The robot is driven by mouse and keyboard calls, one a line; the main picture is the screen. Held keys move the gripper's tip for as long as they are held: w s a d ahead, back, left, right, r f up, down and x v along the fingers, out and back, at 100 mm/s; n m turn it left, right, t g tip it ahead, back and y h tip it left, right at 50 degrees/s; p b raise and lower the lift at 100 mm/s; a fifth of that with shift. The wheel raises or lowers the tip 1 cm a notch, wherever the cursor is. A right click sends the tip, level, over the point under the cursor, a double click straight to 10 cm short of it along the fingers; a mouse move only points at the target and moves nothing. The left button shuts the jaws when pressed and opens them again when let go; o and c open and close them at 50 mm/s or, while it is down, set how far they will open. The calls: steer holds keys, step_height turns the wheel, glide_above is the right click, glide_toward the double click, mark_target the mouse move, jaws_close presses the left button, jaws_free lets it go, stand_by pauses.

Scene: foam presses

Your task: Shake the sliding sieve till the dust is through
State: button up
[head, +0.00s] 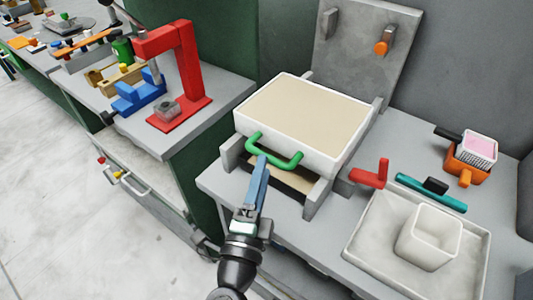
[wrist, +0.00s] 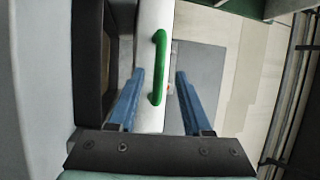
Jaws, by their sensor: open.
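The sliding sieve (head: 305,115) is a white box frame with pale beige dust covering its top. It rests on grey rails (head: 318,198) on the bench, over a dark opening with a beige surface inside. A green handle (head: 272,152) is on its front; it also shows in the wrist view (wrist: 158,68). My gripper (head: 262,160) is at the handle. In the wrist view its blue fingers (wrist: 158,75) are apart, one on each side of the handle's near end. I cannot tell whether they touch it.
A grey tray (head: 365,245) with a white square cup (head: 430,237) stands at the right. Near it are a red bracket (head: 372,175), a teal bar (head: 430,192) and an orange block with a pink-topped basket (head: 480,148). A red press (head: 190,75) stands on the left bench.

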steer(key=shift+x, duration=2.2)
jaws_close()
